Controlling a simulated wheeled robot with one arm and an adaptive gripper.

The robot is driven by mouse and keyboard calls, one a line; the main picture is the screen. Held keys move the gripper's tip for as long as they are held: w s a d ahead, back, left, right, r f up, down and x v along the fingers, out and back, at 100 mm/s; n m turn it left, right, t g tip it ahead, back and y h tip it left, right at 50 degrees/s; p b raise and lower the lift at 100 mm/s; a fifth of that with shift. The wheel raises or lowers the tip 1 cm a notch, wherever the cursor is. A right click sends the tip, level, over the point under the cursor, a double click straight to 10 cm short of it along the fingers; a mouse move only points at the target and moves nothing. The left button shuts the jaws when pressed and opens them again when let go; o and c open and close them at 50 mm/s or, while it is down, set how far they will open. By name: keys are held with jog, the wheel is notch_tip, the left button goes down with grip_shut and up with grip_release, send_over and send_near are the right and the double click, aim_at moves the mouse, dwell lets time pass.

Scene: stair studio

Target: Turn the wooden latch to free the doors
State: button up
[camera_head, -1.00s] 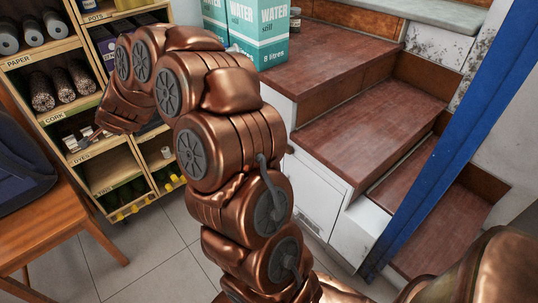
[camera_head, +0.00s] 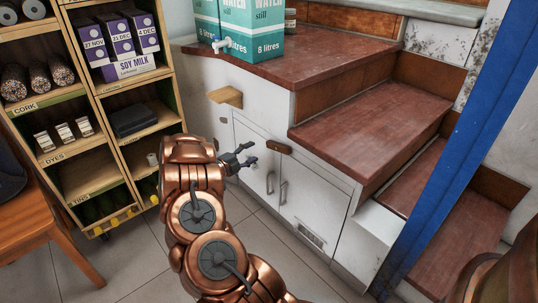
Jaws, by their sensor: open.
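The wooden latch (camera_head: 279,147) is a small brown block at the top of the two white cabinet doors under the stairs. It lies roughly level across the top of the gap between the left door (camera_head: 252,159) and the right door (camera_head: 312,198). Both doors look shut, each with a metal handle. My gripper (camera_head: 254,154) is open and empty, its dark fingers in front of the left door, to the left of the latch in the picture. I cannot tell how far the fingers are from the door face.
A wooden wedge-shaped block (camera_head: 227,97) sticks out of the cabinet wall above left of the doors. The shelf unit (camera_head: 172,100) stands at left, with an orange chair (camera_head: 40,222) before it. A blue post (camera_head: 447,140) slants at right. Tiled floor is clear before the doors.

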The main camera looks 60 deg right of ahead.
aim_at(270, 146)
jog(key=shift+g, duration=0.5)
jog(key=x, duration=0.2)
jog(key=b+x, duration=0.1)
jog(key=x, duration=0.1)
jog(key=s+x, duration=0.1)
jog(key=x, duration=0.2)
jog(key=shift+s+a+f+b, duration=0.1)
jog(key=shift+a+f+b, duration=0.15)
jog(key=shift+b, duration=0.1)
jog(key=shift+x, duration=0.8)
jog(key=shift+r, duration=0.1)
jog(key=shift+m, duration=0.3)
grip_shut()
